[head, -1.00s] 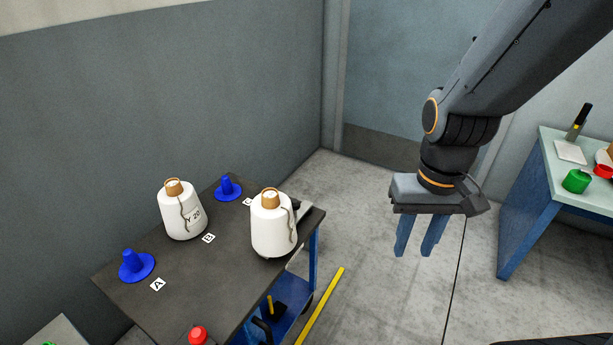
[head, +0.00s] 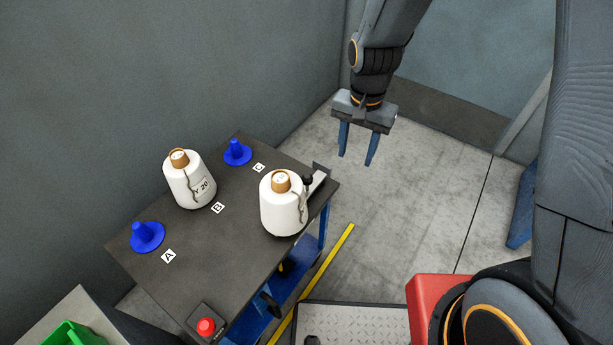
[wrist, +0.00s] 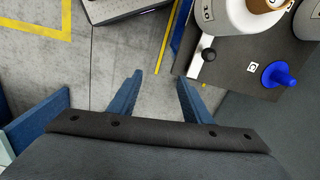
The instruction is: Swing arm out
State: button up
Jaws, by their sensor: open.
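My gripper (head: 357,158) hangs over the floor beyond the far right corner of the dark cart (head: 150,285). Its two blue fingers point down, apart and empty. In the wrist view my gripper (wrist: 157,82) shows bare floor between its fingers. A white yarn bobbin with "Y 20" on it (head: 186,187) stands on the cart near label B. Another white bobbin (head: 280,214) stands near the cart's right edge and partly shows in the wrist view (wrist: 240,14).
Blue pegs stand by labels A (head: 148,238) and C (head: 236,153). A red button (head: 206,327) sits at the cart's near end. A green bin (head: 72,337) is at the lower left. A yellow floor line (head: 335,255) runs beside the cart. Clear floor lies under my gripper.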

aim_at(307, 183)
jog(key=a+f+m+p, duration=0.1)
jog(key=a+f, duration=0.1)
jog(key=a, duration=0.1)
jog(key=w+a+f+m+p, duration=0.1)
jog(key=a+f+p, duration=0.1)
jog(key=a+f, duration=0.1)
jog(key=a+f+m+p, duration=0.1)
jog(key=a+f, duration=0.2)
jog(key=a, duration=0.2)
jog(key=shift+w+a+f+p, duration=0.15)
jog(key=shift+w+a+p, duration=0.1)
jog(key=shift+p, duration=0.05)
jog(key=shift+a+f+m, duration=0.15)
jog(key=shift+f+m, duration=0.05)
jog(key=shift+m, duration=0.1)
jog(key=shift+f+p, duration=1)
jog(key=shift+f, duration=2.85)
grip_shut()
